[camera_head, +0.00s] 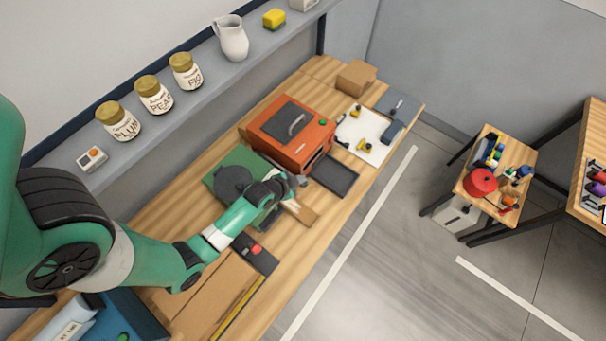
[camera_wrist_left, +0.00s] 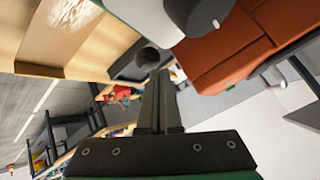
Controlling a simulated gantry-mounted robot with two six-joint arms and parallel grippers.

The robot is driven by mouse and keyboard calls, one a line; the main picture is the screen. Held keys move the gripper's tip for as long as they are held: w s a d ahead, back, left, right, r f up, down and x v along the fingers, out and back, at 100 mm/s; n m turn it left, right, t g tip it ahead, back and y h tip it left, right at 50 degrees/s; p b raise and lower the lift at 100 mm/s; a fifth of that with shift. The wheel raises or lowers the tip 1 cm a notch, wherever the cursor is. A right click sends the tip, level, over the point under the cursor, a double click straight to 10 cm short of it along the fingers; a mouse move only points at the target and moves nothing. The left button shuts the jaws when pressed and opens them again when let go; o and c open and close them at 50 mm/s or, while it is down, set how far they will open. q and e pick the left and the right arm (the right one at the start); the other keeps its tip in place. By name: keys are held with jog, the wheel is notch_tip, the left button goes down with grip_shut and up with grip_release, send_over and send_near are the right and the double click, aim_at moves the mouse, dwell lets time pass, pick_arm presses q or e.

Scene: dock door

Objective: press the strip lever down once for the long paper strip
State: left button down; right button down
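The green strip dispenser (camera_head: 225,165), with a dark round disc on top, stands on the wooden bench, partly hidden behind my left arm. My left gripper (camera_head: 298,181) is over its right end, close to the orange machine. In the left wrist view my left gripper (camera_wrist_left: 157,78) has its fingers together with nothing seen between them. A dark round knob (camera_wrist_left: 149,56), which looks like the lever's end, shows right at the fingertips; I cannot tell whether they touch. A tan paper strip (camera_head: 302,212) sticks out at the dispenser's front. My right gripper is not in view.
The orange machine (camera_head: 292,122) stands close beside the gripper, with a dark tray (camera_head: 335,175) in front. A dark plate with a red button (camera_head: 256,250) and cardboard (camera_head: 207,298) lie nearer. A shelf with jars (camera_head: 154,97) runs behind.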

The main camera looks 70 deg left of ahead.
pick_arm(q)
jog(key=shift+s+a+r+p, duration=0.15)
jog(key=shift+r+p, duration=0.75)
jog(key=shift+r, duration=0.1)
jog(key=shift+s+a+r+p, duration=0.1)
jog(key=shift+r+p, duration=0.8)
jog(key=shift+r, duration=0.05)
jog(key=r+p, duration=0.4)
jog(key=r, duration=0.1)
jog(key=shift+s+a+p, duration=0.15)
jog(key=shift+a+p, duration=0.15)
jog(key=shift+p, duration=0.1)
